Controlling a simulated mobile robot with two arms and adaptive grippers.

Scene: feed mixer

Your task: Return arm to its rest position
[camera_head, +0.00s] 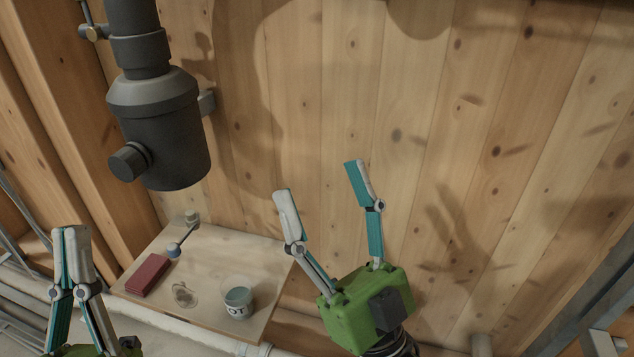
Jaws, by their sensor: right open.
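My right gripper (318,180) is open and empty, with its green body at the lower middle and its two fingers spread apart, pointing up. It is in front of the plank wall, to the right of the wooden shelf. My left gripper (70,232) is at the lower left, with its fingers upright and together. Nothing shows between them. Most of both arms is out of view.
A wooden shelf (225,262) holds a red block (148,275), a small clear glass item (184,295) and a cup with grey-blue contents (238,302). A dark metal cylinder (160,125) hangs above the shelf. A plank wall (450,150) stands behind.

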